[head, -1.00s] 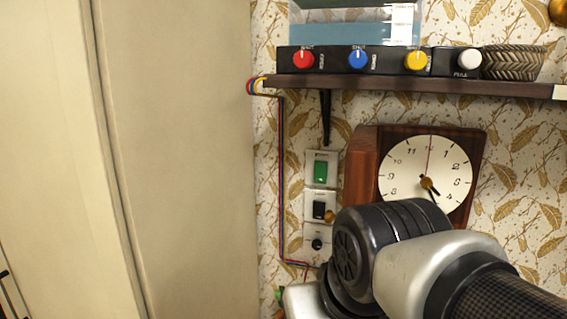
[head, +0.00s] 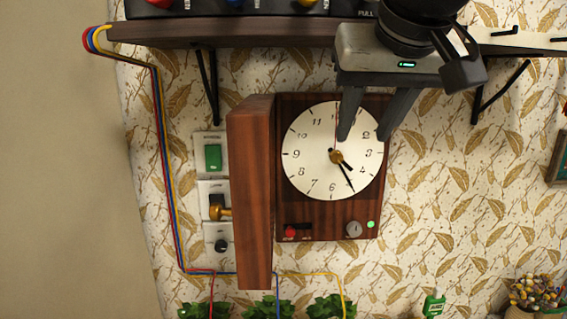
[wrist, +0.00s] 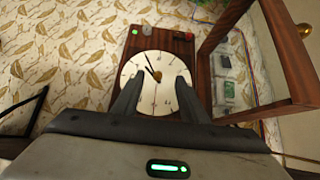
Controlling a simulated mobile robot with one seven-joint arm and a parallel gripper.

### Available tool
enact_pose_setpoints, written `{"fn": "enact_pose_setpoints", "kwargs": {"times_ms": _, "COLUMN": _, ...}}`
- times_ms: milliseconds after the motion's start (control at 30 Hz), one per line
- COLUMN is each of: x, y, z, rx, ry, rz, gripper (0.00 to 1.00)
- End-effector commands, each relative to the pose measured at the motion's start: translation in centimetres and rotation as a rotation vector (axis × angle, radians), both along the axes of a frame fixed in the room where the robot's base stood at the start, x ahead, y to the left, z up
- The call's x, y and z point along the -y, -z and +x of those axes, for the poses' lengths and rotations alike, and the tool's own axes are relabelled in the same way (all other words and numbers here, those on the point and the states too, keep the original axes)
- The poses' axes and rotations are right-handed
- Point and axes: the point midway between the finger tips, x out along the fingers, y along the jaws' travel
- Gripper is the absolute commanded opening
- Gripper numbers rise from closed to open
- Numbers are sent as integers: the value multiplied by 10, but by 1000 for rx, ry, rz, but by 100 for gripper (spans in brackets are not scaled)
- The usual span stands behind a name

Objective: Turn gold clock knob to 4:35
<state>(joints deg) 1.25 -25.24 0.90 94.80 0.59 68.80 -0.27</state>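The clock (head: 330,222) is a dark wooden case on the wall with a white dial (head: 305,170). It shows upside down in the wrist view (wrist: 135,45). At the dial's centre is the gold knob (head: 336,157). The short black hand points between 4 and 5, the long one near 5, and a thin red hand points to 12. The clock's wooden door (head: 250,195) is swung open on the left. My gripper (head: 364,137) is open and empty, fingers pointing down over the dial's upper right, apart from the gold knob. It shows in the wrist view (wrist: 158,100).
A dark shelf (head: 230,33) runs above the clock. Wall switches (head: 212,158) and coloured cables (head: 165,170) are left of the door. Green plants (head: 268,308) and a green bottle (head: 433,302) are below.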

Motion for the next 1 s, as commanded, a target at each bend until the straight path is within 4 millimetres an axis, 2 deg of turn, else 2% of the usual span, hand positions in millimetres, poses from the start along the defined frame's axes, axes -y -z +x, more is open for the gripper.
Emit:
{"fn": "enact_pose_setpoints", "kwargs": {"times_ms": 133, "x": 0, "y": -30, "z": 11, "rx": 45, "ry": -1, "rz": 1, "gripper": 39}}
{"fn": "enact_pose_setpoints", "kwargs": {"times_ms": 233, "x": 0, "y": -39, "z": 14, "rx": 55, "ry": -1, "rz": 1, "gripper": 39}}
{"fn": "enact_pose_setpoints", "kwargs": {"times_ms": 333, "x": 0, "y": -38, "z": 18, "rx": 57, "ry": -1, "rz": 0, "gripper": 39}}
{"fn": "enact_pose_setpoints", "kwargs": {"times_ms": 467, "x": 0, "y": -24, "z": 31, "rx": 54, "ry": -1, "rz": 1, "gripper": 39}}
{"fn": "enact_pose_setpoints", "kwargs": {"times_ms": 1000, "x": 0, "y": 58, "z": 111, "rx": 54, "ry": 0, "rz": 0, "gripper": 39}}
